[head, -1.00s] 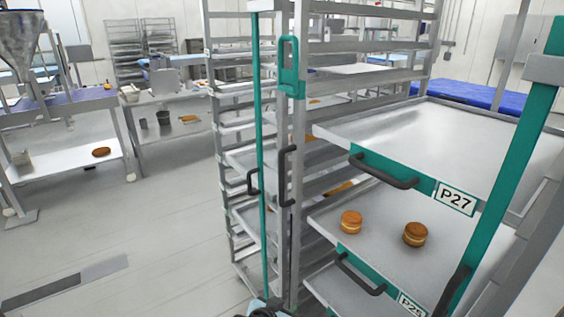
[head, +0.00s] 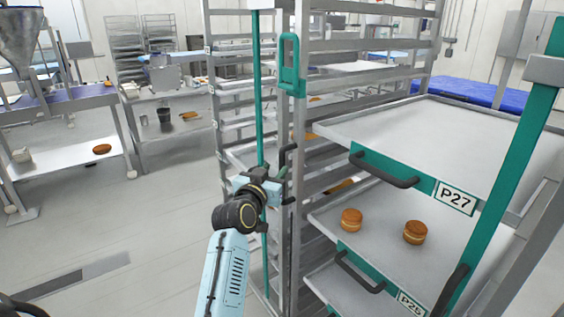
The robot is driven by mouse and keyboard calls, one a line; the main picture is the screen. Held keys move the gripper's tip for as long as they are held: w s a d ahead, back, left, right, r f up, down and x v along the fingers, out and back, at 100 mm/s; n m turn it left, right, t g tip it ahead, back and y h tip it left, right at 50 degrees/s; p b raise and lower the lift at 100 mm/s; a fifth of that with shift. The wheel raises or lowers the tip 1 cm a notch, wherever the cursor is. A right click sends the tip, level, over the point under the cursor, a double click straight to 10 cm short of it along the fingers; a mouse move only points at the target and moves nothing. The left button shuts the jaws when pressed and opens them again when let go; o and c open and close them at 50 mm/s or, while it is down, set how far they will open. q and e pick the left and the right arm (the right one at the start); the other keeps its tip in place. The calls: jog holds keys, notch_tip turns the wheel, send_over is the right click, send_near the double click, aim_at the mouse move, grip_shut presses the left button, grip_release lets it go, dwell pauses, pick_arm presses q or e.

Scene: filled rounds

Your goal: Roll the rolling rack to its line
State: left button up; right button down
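The rolling rack (head: 299,120) is a tall metal frame with teal posts and stacked trays, standing close in front of me at the right. Its left front post carries a black vertical handle (head: 287,155) and a teal latch (head: 290,66). My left gripper (head: 277,182) is at that handle's height, against the post in the picture. The wrist covers the fingers and the lower handle, so I cannot tell whether it grips. My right gripper is not in view. I cannot make out a line for the rack with certainty.
Trays labelled P27 (head: 455,197) and P25 (head: 408,302) stick out at the front; filled rounds (head: 415,232) sit on one. A dark floor strip (head: 52,285) lies at lower left. Tables (head: 70,161) stand farther left. The floor between (head: 150,220) is clear.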

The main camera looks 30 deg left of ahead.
aim_at(281, 163)
pick_arm(q)
jog(key=w, duration=0.3)
jog(key=w+a, duration=0.1)
jog(key=w, duration=0.2)
jog(key=shift+w+a, duration=0.15)
grip_shut()
dwell(1.3)
